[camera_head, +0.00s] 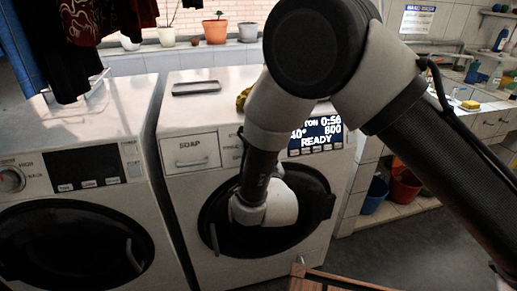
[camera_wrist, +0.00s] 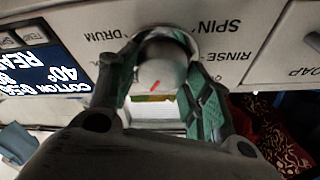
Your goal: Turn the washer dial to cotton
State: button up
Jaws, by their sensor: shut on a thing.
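The washer dial (camera_wrist: 162,66) is a grey knob on the right-hand washer's panel, seen upside down in the wrist view. My gripper (camera_wrist: 161,56) is shut on it, with a green-padded finger on each side. A small red mark shows on the knob's face, toward the bottom of the wrist view. The labels SPIN, RINSE and DRUM show around it; other labels are hidden by the fingers. The display (camera_wrist: 40,62) shows COTTON and 40°; in the head view the display (camera_head: 316,135) also shows 800 and READY. My arm hides the dial in the head view.
A second washer (camera_head: 75,190) stands close on the left. The SOAP drawer (camera_head: 191,151) is beside the dial, and the dark round door (camera_head: 315,195) is below. Dark clothes (camera_head: 70,40) hang at upper left. Potted plants (camera_head: 215,31) stand on the back ledge.

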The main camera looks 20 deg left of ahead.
jog(key=shift+m+h, duration=0.6)
jog(key=shift+m, duration=0.8)
jog(key=o, duration=1)
jog(key=shift+s, duration=0.1)
jog(key=v, duration=1.2)
jog(key=shift+a+f, duration=0.1)
jog(key=shift+f, duration=0.1)
